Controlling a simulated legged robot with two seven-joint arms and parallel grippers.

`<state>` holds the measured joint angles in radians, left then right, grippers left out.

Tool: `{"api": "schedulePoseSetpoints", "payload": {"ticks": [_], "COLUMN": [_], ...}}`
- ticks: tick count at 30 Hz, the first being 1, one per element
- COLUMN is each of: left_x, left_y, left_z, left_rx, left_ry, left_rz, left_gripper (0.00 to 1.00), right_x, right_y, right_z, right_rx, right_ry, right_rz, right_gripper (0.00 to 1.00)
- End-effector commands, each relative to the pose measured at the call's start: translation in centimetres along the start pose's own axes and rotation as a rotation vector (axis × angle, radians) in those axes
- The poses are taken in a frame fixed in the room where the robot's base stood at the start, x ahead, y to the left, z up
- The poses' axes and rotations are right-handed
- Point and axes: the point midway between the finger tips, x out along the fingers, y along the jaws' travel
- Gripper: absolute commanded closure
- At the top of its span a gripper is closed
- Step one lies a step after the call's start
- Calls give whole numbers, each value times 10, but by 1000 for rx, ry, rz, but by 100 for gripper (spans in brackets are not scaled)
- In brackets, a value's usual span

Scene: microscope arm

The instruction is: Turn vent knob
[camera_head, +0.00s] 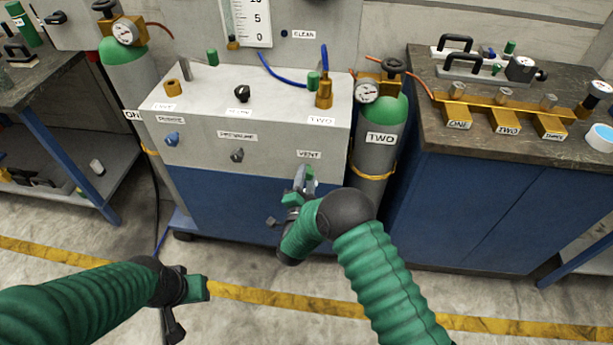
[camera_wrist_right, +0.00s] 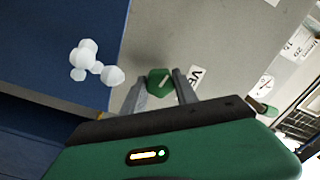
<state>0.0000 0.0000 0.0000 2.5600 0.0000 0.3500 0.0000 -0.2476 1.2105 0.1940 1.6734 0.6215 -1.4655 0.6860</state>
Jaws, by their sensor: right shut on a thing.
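The vent knob is a small green knob (camera_wrist_right: 160,82) on the grey panel front, just below the VENT label (camera_head: 308,154). My right gripper (camera_head: 304,178) is at the panel, its fingers on either side of the knob and shut on it. In the right wrist view my right gripper (camera_wrist_right: 158,88) has one grey finger on each side of the green knob. In the head view the gripper hides most of the knob. My left gripper (camera_head: 188,310) hangs low over the floor at the lower left, away from the panel; its fingers are too unclear to judge.
A blue knob (camera_head: 172,139) and a dark knob (camera_head: 237,155) sit left on the same panel. A gas cylinder labelled TWO (camera_head: 381,135) stands close right of the panel. A workbench (camera_head: 470,170) is further right. The floor in front is clear.

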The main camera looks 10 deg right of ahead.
Motion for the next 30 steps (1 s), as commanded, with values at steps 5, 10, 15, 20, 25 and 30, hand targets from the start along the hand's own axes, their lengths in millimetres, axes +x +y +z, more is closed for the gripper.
{"api": "schedulePoseSetpoints", "payload": {"ticks": [5, 10, 15, 20, 25, 30], "left_x": [-1, -2, -2, -2, -2, -2], "left_y": [0, 0, 0, 0, 0, 0], "left_z": [0, 0, 0, 0, 0, 0], "left_rx": [0, 0, 0, 0, 0, 0], "left_ry": [0, 0, 0, 0, 0, 0], "left_rz": [0, 0, 0, 0, 0, 0], "left_gripper": [64, 64, 64, 64, 64, 64], "right_x": [-4, -4, -4, -4, -4, -4], "right_y": [4, 5, 6, 6, 6, 6], "right_z": [5, 5, 5, 6, 6, 5], "right_rx": [-101, -160, -186, -192, -191, -191], "right_ry": [-14, -14, -15, -15, -16, -15], "right_rz": [9, 10, 10, 11, 11, 10], "right_gripper": [100, 100, 100, 100, 100, 52]}}
